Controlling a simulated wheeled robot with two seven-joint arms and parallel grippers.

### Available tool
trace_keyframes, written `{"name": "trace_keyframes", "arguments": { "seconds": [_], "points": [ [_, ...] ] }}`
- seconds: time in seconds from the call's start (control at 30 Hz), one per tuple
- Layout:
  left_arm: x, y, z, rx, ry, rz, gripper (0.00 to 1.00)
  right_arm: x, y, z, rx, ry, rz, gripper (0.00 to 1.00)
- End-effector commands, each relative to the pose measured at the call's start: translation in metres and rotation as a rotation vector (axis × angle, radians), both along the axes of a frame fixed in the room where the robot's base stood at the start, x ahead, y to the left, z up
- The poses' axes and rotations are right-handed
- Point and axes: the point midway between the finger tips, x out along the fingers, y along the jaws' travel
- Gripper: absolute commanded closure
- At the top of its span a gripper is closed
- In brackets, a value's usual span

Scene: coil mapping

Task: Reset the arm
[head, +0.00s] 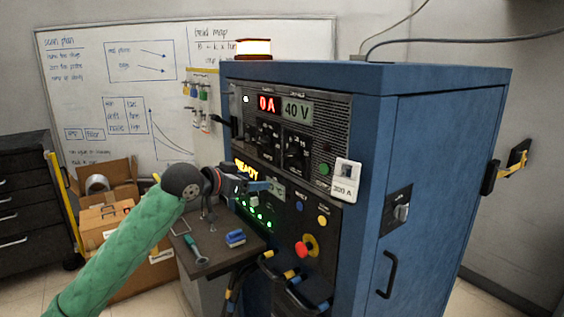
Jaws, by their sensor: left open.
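My left arm, in a green sleeve, reaches in from the lower left of the head view. Its gripper (262,186) is at the front panel of a blue power cabinet (440,140), just below the lit READY sign (246,170). The jaws are small and partly hidden by the wrist. I see nothing held in them. I cannot tell whether they touch the panel. My right gripper is out of the picture.
A small dark table (215,258) with a screwdriver (194,247) and a blue block (235,238) stands before the cabinet. Cables (234,290) hang at the panel's foot. A red knob (304,248) protrudes. Cardboard boxes (105,215) and black drawers (22,200) stand left.

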Motion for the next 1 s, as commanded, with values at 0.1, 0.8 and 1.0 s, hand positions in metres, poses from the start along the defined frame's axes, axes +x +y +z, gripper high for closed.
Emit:
{"name": "trace_keyframes", "arguments": {
  "seconds": [0.1,0.8,1.0],
  "points": [
    [-0.004,0.013,0.005,0.114,-0.048,0.062,0.36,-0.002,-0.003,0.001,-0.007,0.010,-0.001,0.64],
    [-0.069,0.056,-0.089,0.398,0.018,0.371,0.36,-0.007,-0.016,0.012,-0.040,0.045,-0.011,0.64],
    [-0.104,0.065,-0.147,0.414,0.122,0.431,0.36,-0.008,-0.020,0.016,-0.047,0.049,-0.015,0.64]
  ]
}}
